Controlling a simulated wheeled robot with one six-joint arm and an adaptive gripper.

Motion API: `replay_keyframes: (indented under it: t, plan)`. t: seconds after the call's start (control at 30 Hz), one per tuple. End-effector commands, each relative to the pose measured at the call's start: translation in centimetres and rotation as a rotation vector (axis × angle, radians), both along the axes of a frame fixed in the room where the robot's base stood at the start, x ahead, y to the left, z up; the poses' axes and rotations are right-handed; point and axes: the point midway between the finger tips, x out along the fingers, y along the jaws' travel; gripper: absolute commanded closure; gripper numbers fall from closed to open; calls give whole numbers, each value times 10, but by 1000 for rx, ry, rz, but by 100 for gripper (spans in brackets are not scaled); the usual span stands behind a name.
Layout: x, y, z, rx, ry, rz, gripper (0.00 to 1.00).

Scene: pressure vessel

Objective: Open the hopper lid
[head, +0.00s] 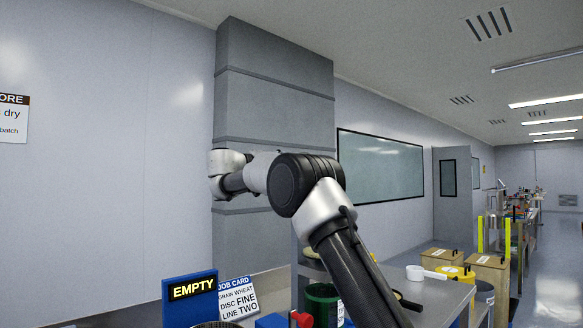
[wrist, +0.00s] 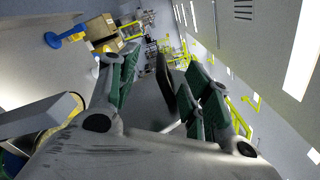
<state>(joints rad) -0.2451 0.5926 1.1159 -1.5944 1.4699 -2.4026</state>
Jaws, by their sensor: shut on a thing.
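In the wrist view my gripper (wrist: 160,75) shows its two green-padded fingers, one at the left and one at the right, with space between their pads. A dark flat piece (wrist: 165,84) shows between them near the right finger; I cannot tell whether it is the hopper lid's handle or something farther off. In the head view my arm reaches up and left, and its wrist end is in front of the grey column; the fingers are hidden there. I cannot make out the hopper lid in either view. A round dark rim (head: 213,325) is cut off at the bottom edge.
A blue EMPTY sign (head: 190,290) and a job card (head: 238,298) stand at the lower left. The grey column (head: 275,95) is behind my arm.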

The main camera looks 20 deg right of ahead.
Motion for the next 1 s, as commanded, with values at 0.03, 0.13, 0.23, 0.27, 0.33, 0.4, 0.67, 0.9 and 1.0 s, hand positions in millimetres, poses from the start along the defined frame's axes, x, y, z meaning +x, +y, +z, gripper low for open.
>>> replay_keyframes:
  t: [0.03, 0.13, 0.23, 0.27, 0.33, 0.4, 0.67, 0.9, 1.0]
  plan:
    - [-1, 18, -11, 7, 14, 6, 66]
    - [-9, 38, -8, 5, 10, 7, 66]
    - [-16, 54, -5, 4, 7, 7, 66]
    - [-18, 58, -5, 4, 6, 6, 66]
    - [-21, 65, -4, 3, 5, 6, 66]
    - [-23, 70, -4, 3, 4, 5, 66]
    - [-25, 72, -2, 3, 2, 4, 66]
    - [-25, 71, -2, 2, 2, 4, 66]
    - [-25, 71, -2, 2, 2, 4, 66]
